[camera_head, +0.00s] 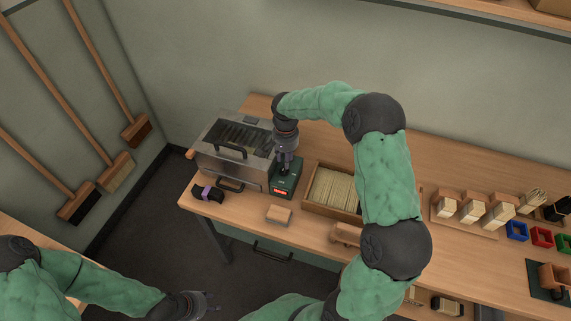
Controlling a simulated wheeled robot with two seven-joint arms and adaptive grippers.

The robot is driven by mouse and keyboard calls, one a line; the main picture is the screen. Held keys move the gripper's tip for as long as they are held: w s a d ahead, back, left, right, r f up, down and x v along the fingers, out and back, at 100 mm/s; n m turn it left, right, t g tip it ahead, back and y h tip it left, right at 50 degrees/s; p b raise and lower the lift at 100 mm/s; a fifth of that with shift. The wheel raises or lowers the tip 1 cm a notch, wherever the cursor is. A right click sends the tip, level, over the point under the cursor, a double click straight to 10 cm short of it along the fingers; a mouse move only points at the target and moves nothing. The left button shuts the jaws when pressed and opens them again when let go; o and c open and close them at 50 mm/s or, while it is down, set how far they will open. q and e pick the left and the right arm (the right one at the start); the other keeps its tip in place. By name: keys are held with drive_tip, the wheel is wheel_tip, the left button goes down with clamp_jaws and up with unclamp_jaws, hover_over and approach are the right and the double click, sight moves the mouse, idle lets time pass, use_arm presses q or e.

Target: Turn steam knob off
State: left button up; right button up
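A small green control box (281,190) with a lit red display stands on the bench, next to a metal steamer box (213,163) with a dark slotted top and black handles. My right gripper (286,172) points down over the back part of the green box. It hides whatever is under it, and I cannot make out the steam knob. Its fingers are too small and dark to tell open from shut. My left gripper (211,303) is low in front of the bench, away from the steamer, with its fingers apart and nothing seen between them.
A wooden tray (322,206) of pale bristle sticks stands right of the green box. A wooden block (279,214) lies in front. A dark object with a purple band (208,193) sits at the left front edge. Brush blocks and coloured bins (517,231) stand further right.

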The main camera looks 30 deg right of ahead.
wheel_tip(320, 180, up, 8)
drive_tip(key=shift+f, duration=0.2)
idle(0.6)
